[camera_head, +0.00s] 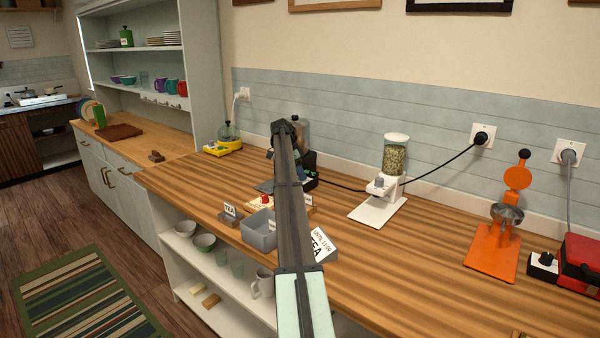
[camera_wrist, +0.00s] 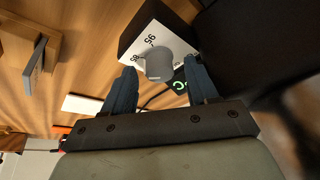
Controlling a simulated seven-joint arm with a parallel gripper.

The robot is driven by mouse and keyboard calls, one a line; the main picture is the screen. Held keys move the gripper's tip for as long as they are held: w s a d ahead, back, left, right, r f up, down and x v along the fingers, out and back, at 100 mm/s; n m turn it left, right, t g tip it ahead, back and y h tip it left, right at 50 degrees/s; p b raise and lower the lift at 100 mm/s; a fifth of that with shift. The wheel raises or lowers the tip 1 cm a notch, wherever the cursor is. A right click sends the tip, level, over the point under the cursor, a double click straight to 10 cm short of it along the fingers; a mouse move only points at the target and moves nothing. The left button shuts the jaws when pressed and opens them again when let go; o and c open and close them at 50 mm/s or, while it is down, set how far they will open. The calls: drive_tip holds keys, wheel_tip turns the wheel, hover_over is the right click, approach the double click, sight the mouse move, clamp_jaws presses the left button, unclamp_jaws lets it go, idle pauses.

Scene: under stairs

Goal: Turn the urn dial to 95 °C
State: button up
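The urn dial is a grey round knob (camera_wrist: 159,64) on a white plate (camera_wrist: 147,37) fixed to a dark box in the wrist view. The plate has printed numbers; "95" is readable beside the knob and others are partly covered. My gripper (camera_wrist: 160,70) is open, with one blue finger on each side of the knob. Small gaps show between fingers and knob; I see no clear contact. A small green lit mark (camera_wrist: 179,87) shows near the right finger. In the head view, the grey and black urn (camera_head: 304,135) is partly hidden behind my arm, which also hides the dial.
A white dispenser with a filled jar (camera_head: 397,155) stands right of my arm. An orange press (camera_head: 492,250) and red appliance (camera_head: 582,258) stand farther right. A black cord crosses the counter.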

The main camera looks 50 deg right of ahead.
drive_tip(key=shift+r, duration=0.1)
drive_tip(key=v, duration=1.3)
drive_tip(key=shift+a+r, duration=0.15)
drive_tip(key=shift+r, duration=0.1)
drive_tip(key=shift+w, duration=0.1)
